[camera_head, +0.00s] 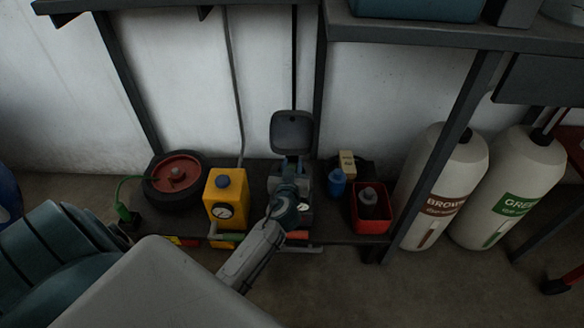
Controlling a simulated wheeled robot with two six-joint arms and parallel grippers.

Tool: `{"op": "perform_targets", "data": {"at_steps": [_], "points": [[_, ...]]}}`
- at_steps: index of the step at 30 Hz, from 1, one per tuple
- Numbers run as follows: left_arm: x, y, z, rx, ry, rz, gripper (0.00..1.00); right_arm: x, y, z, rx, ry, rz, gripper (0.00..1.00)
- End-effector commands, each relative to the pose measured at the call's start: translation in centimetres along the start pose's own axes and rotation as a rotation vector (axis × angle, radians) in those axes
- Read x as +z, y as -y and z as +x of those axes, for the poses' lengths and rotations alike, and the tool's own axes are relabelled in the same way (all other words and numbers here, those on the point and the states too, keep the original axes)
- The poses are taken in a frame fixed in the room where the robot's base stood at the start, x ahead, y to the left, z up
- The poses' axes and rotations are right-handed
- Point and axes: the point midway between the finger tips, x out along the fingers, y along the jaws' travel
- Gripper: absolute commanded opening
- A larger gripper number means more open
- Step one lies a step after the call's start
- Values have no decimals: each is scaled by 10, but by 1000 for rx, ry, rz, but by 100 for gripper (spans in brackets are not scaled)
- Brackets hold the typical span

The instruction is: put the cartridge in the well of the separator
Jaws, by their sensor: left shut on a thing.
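The separator appears to be the dark unit (305,187) on the low shelf in the middle, with a raised grey lid (292,131) behind it. My left arm reaches in from the lower left. My right gripper is not in view.
To the left stand a yellow unit (226,198) with a gauge and a black wheel with red hub (176,173). To the right are a blue bottle (337,183), a tan box (347,163) and a red bin (371,220).

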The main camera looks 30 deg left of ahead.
Motion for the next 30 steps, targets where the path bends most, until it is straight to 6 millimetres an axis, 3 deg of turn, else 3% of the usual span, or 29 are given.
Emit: {"op": "perform_targets", "data": {"at_steps": [5,6,9,20,30], "points": [[4,0,1,0,-1,0,0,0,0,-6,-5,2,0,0],[2,0,0,0,0,0,37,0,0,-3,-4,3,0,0],[2,0,0,0,0,0,51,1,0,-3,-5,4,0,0],[-3,0,-2,0,0,0,51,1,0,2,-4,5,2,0],[0,0,-70,-1,3,-3,51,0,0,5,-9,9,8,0]]}}
